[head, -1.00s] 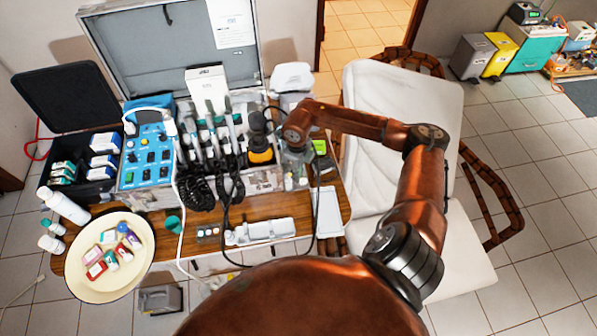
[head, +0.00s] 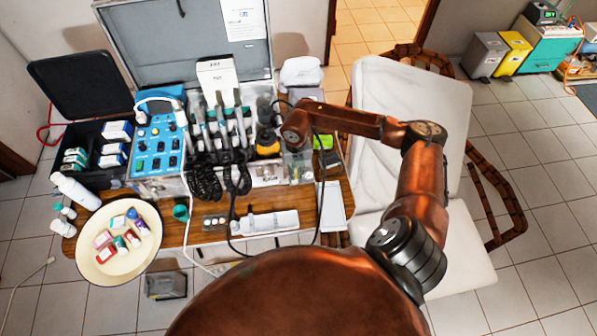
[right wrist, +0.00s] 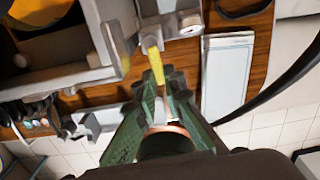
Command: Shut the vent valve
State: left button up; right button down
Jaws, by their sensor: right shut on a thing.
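In the right wrist view a small yellow lever (right wrist: 153,61) sticks out from a pale metal fitting on the instrument case; I take it to be the vent valve's handle. My right gripper (right wrist: 160,77) has its green fingers around the lever's lower end and is shut on it. In the head view my right arm reaches in from the right, with its wrist over the right end of the open case (head: 268,174). The fingertips and the lever are too small or hidden to make out there. My left gripper is not in view.
Black cables (head: 230,205) loop in front of the case. A white chair (head: 405,105) stands to the right.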

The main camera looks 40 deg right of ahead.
jog(key=shift+w+a+r+m, duration=0.1)
jog(key=shift+w+m, duration=0.1)
jog(key=shift+m, duration=0.3)
jog(key=c, duration=2)
grip_release()
jog(key=shift+s, duration=0.1)
notch_tip(320, 180, up, 12)
jog(key=shift+f, duration=0.1)
